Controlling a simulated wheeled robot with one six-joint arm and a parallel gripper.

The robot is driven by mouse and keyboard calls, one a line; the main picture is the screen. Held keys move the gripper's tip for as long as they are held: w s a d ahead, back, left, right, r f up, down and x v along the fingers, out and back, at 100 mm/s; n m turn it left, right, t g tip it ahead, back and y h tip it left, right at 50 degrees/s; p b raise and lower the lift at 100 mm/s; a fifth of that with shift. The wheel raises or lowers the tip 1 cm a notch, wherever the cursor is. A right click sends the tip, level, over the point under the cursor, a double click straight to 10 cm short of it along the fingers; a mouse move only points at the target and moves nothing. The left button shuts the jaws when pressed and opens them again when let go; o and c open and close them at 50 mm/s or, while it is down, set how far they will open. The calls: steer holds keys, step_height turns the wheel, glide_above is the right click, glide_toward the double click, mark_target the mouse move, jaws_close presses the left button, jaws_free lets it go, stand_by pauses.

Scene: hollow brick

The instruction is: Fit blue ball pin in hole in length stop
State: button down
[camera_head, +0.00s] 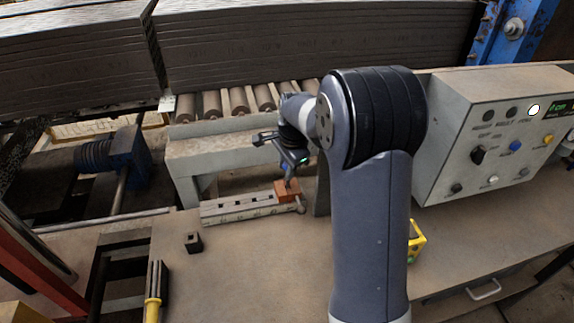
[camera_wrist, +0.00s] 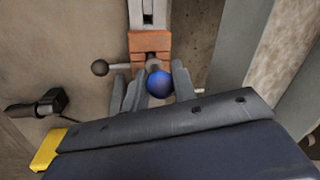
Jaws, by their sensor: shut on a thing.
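The length stop is an orange-brown block (camera_head: 287,190) on the right end of a pale slotted rail (camera_head: 240,209). In the wrist view the block (camera_wrist: 150,43) shows a dark gap in its near part. My gripper (camera_head: 289,181) is just above the block in the head view. In the wrist view my gripper (camera_wrist: 154,86) has its grey fingers shut on the blue ball pin (camera_wrist: 158,84). The round blue head faces the camera, close to the block's near edge. The pin's shank and the hole are mostly hidden, so I cannot tell whether the pin is in it.
A grey-knobbed rod (camera_wrist: 100,68) sticks out beside the block. A small black block (camera_head: 193,243) stands on the bench. A grey control box (camera_head: 505,130) is to the right, and a roller conveyor (camera_head: 235,102) lies behind. The bench front is mostly clear.

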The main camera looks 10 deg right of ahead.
steer(key=shift+f+b, duration=1)
steer(key=shift+f, duration=0.55)
steer(key=c, duration=1.1)
jaws_free()
steer(key=shift+r, duration=0.15)
steer(key=r, duration=0.3)
steer(key=s+r, duration=0.1)
steer(key=r, duration=0.3)
steer(key=s+r, duration=0.1)
steer(key=r, duration=0.2)
steer(key=shift+d+r, duration=0.15)
steer(key=shift+d, duration=0.2)
steer(key=f, duration=0.3)
steer(key=w+f, duration=0.1)
steer(key=f, duration=0.3)
steer(key=w+f, duration=0.1)
steer(key=f, duration=0.2)
steer(key=shift+a+f, duration=0.25)
steer(key=shift+a, duration=0.1)
steer(key=shift+r+p, duration=0.3)
steer(key=shift+r, duration=0.1)
